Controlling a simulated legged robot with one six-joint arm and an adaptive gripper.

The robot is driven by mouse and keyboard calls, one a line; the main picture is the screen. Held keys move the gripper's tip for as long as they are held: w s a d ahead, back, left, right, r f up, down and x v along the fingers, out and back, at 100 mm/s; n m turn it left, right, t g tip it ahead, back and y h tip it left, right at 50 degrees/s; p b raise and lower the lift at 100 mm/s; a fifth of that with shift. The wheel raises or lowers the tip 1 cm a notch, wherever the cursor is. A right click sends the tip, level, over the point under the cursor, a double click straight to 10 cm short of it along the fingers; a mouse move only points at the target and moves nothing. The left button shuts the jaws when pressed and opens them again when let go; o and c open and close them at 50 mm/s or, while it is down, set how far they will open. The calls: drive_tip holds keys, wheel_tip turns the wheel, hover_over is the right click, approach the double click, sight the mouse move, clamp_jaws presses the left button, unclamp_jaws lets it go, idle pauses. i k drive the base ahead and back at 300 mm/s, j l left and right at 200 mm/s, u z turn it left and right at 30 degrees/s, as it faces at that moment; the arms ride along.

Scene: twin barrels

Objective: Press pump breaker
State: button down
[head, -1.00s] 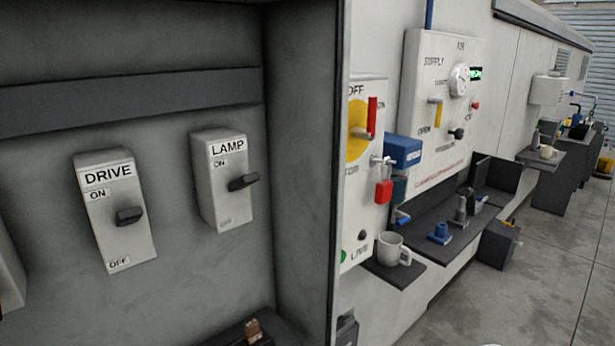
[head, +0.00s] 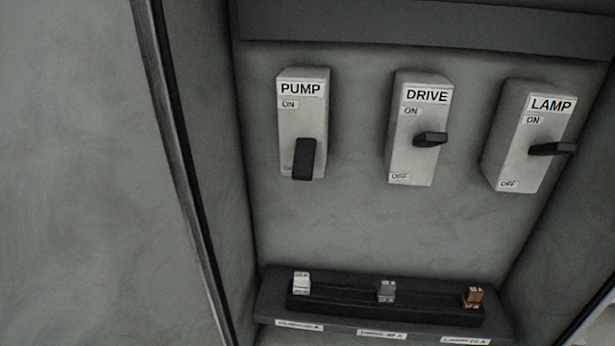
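The pump breaker (head: 302,115) is a light grey box labelled PUMP, on the cabinet's back wall at the left of a row of three. Its black lever (head: 304,159) points down over the OFF end and partly covers that label. The ON label shows above it. My gripper is not in view, so its state and distance from the breaker do not show.
The drive breaker (head: 407,150) and lamp breaker (head: 513,150) stand to the right, their levers sticking out near mid-height. Below is a dark shelf (head: 270,307) with small fuse-like blocks. A cabinet edge (head: 180,160) runs down the left side.

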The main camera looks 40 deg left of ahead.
sight(302, 165)
drive_tip(key=u, duration=2)
